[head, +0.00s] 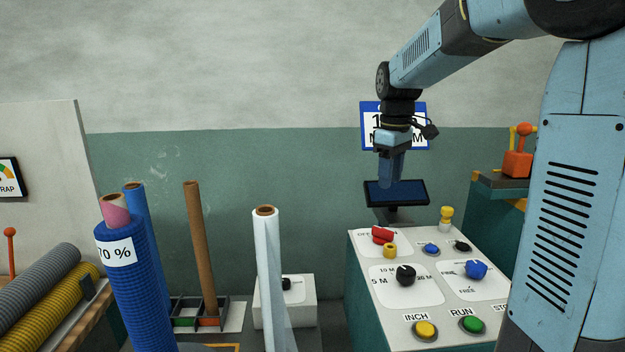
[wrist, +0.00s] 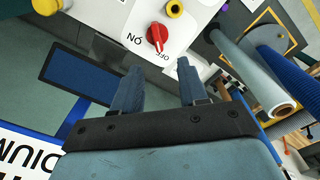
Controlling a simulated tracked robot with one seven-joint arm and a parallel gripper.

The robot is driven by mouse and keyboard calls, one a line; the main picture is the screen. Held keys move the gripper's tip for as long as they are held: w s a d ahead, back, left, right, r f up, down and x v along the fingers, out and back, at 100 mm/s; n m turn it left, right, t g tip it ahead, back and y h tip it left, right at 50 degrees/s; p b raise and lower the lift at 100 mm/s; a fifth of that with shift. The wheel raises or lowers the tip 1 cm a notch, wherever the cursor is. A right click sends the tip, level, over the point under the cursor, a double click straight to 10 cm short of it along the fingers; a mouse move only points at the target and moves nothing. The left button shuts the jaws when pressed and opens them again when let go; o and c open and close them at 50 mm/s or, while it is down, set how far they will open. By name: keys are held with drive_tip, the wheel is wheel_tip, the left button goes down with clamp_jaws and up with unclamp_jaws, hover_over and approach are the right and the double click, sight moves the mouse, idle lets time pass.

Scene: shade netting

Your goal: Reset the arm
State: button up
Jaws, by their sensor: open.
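My arm reaches in from the upper right in the head view. My gripper (head: 390,182) hangs down in front of the wall sign, above the far end of the control panel (head: 385,335). In the wrist view my gripper (wrist: 155,82) shows two blue fingers spread apart with nothing between them. Beyond the fingertips is a red ON/OFF switch (wrist: 157,37); it also shows in the head view (head: 382,235). A dark blue screen (head: 396,193) stands at the panel's back, just behind my fingers in the head view. I cannot tell whether the fingers touch it.
The panel carries a black knob (head: 405,275), a blue knob (head: 476,270), a yellow button (head: 426,329) and a green button (head: 472,325). Upright rolls stand to the left: blue netting (head: 139,285), brown tube (head: 200,250), white roll (head: 268,280). An orange-handled device (head: 518,162) stands right.

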drive_tip(key=s+f+m+t, duration=0.2)
drive_tip(key=s+m+t, duration=0.3)
drive_tip(key=s, duration=2)
drive_tip(key=m, duration=0.3)
drive_tip(key=shift+s+m, duration=0.2)
drive_tip(key=shift+m, duration=0.1)
drive_tip(key=shift+d, duration=0.1)
